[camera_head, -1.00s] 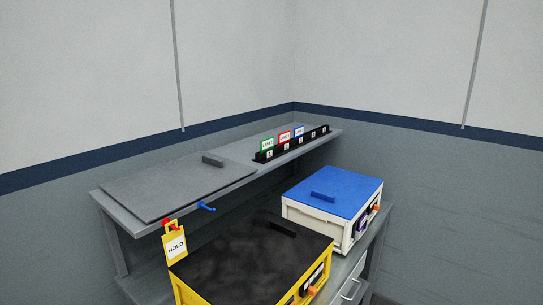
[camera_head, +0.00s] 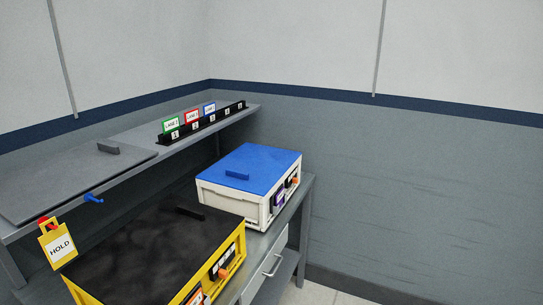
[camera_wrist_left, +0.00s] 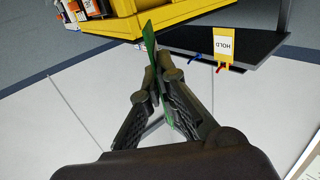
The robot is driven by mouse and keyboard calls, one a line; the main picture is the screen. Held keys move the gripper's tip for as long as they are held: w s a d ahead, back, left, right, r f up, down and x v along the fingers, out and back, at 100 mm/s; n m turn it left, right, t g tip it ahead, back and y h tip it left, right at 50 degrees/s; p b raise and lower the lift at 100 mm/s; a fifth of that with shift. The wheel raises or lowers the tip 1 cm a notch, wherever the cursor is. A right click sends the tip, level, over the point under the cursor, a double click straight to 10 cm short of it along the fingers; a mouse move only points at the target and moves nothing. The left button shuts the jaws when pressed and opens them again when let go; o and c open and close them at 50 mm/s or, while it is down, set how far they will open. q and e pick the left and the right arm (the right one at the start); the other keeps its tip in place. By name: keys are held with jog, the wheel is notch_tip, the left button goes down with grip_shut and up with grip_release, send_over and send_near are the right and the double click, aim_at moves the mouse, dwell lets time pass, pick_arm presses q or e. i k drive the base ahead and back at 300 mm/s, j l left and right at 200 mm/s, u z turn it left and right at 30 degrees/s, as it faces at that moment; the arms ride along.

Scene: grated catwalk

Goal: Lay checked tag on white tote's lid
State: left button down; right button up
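The white tote (camera_head: 222,201) stands on the lower bench in the head view, with a flat blue lid (camera_head: 255,163) that has a small blue handle. The lid is otherwise bare. In the left wrist view my left gripper (camera_wrist_left: 158,78) is shut on a thin green tag (camera_wrist_left: 150,45), seen almost edge-on. I cannot read its face or tell whether it is the checked tag. The yellow tote's underside and side (camera_wrist_left: 175,20) lie just beyond the fingertips in that view. My right gripper is in neither current view.
The yellow tote with a black lid (camera_head: 150,245) stands nearer. A HOLD tag (camera_head: 58,246) hangs on a red hook beside an empty blue hook (camera_head: 93,198). A black rack (camera_head: 203,123) on the shelf holds green, red and blue lane cards. Floor at right is clear.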

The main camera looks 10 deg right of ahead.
aim_at(270, 161)
jog(key=i+l, duration=0.25)
jog(key=l, duration=0.2)
jog(key=i+l, duration=0.25)
jog(key=l, duration=0.15)
jog(key=i+l, duration=0.25)
jog(key=l, duration=0.15)
jog(key=i+l, duration=0.25)
jog(key=l, duration=0.2)
jog(key=i+l, duration=0.2)
jog(key=l, duration=0.2)
jog(key=i+u, duration=0.05)
